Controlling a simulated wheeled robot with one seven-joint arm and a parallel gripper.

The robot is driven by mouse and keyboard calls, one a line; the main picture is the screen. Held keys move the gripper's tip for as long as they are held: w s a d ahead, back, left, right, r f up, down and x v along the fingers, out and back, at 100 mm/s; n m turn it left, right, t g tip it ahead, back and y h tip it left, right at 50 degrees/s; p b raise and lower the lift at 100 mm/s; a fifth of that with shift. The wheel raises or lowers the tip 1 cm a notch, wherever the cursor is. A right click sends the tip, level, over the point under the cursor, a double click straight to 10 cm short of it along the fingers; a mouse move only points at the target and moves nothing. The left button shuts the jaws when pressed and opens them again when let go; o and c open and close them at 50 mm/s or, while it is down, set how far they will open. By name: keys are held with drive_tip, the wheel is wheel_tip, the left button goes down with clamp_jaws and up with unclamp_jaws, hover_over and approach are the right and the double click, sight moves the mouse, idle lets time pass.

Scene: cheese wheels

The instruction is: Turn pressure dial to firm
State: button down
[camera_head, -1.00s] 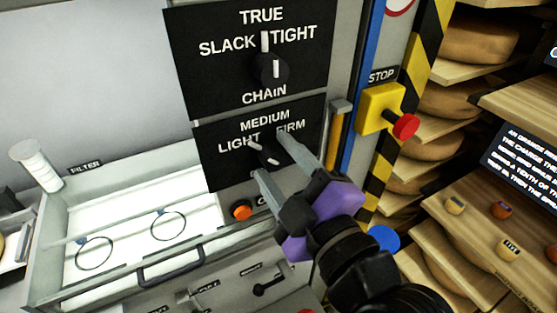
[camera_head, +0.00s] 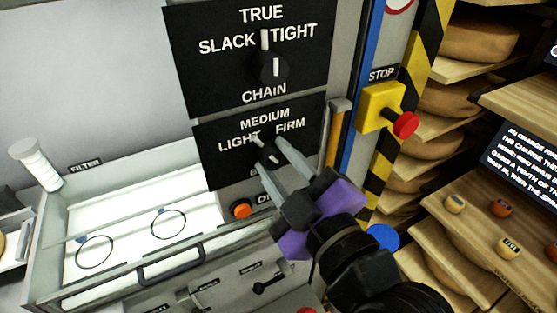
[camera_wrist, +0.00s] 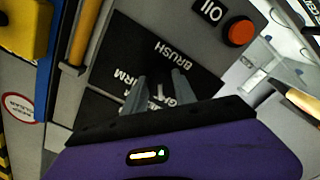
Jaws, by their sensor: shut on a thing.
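The pressure dial (camera_head: 266,149) is a dark knob with white marks on a black panel (camera_head: 223,174), labelled LIGHT, MEDIUM and FIRM in the head view. Its upper white mark points up and slightly left, between LIGHT and MEDIUM. My purple gripper (camera_head: 271,153) reaches in from the lower right, with its two grey fingers on either side of the knob and shut on it. The fingers partly hide the knob and the word below it. In the wrist view my gripper (camera_wrist: 160,87) is over the panel, whose upside-down lower label reads BRUSH.
A chain dial (camera_head: 270,67) sits just above, marked SLACK, TRUE and TIGHT. An orange button (camera_head: 241,208) lies below the panel. A yellow stop box with a red button (camera_head: 405,125) and shelves of cheese wheels (camera_head: 478,43) are to the right.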

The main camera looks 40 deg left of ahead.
drive_tip(key=m, duration=0.4)
drive_tip(key=shift+m+p, duration=0.3)
drive_tip(key=shift+p, duration=0.1)
drive_tip(key=m+p, duration=0.1)
drive_tip(key=m, duration=0.2)
drive_tip(key=shift+r+m, duration=0.1)
drive_tip(key=shift+m, duration=0.3)
drive_tip(key=m+p, duration=0.2)
drive_tip(key=m, duration=0.1)
drive_tip(key=shift+m+p, duration=0.95)
drive_tip(key=shift+m, duration=1.15)
drive_tip(key=c, duration=1)
unclamp_jaws()
